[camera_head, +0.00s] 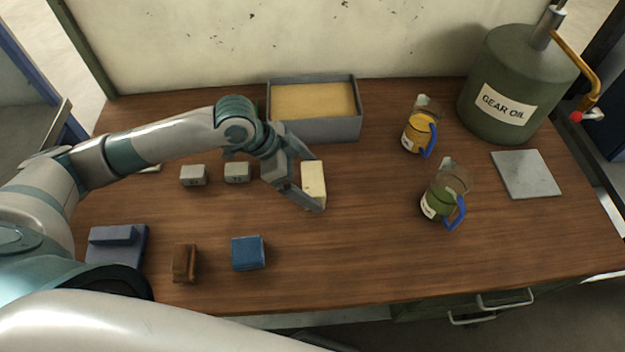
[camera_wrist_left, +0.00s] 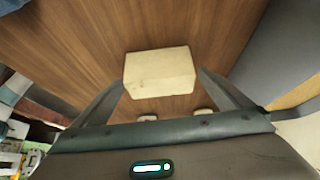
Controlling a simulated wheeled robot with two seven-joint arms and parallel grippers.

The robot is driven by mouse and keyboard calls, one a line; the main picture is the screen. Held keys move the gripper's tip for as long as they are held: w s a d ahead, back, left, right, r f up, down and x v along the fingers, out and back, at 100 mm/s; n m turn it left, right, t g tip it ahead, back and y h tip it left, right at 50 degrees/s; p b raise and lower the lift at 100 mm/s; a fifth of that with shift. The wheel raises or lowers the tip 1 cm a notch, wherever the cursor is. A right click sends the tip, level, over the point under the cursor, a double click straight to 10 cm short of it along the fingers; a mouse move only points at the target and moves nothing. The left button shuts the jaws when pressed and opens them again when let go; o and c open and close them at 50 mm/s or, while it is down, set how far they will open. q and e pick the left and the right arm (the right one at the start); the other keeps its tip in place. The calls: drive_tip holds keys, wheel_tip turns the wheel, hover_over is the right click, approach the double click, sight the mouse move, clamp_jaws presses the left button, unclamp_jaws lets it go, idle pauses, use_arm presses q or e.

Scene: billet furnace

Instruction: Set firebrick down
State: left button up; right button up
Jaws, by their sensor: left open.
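The firebrick (camera_head: 314,182) is a cream block standing on the wooden table (camera_head: 370,255), in front of the grey box. In the left wrist view the firebrick (camera_wrist_left: 160,72) lies between and just beyond the fingertips, with a gap on each side. My left gripper (camera_head: 311,183) is open around the firebrick; its fingers also show in the left wrist view (camera_wrist_left: 161,85). Whether the brick's underside touches the table is hard to see. My right gripper is not in view.
A grey box with tan filling (camera_head: 335,130) stands behind the firebrick. Two small grey blocks (camera_head: 193,175) (camera_head: 237,172) lie to the left. A blue block (camera_head: 248,253) and a brown block (camera_head: 184,263) lie in front. Two jugs (camera_head: 419,130) (camera_head: 446,192) and a gear oil drum (camera_head: 510,85) stand right.

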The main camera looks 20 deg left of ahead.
use_arm(q)
drive_tip(key=b+v, duration=0.2)
drive_tip(key=v, duration=0.8)
drive_tip(key=shift+r, duration=0.2)
drive_tip(key=shift+s+a, duration=0.1)
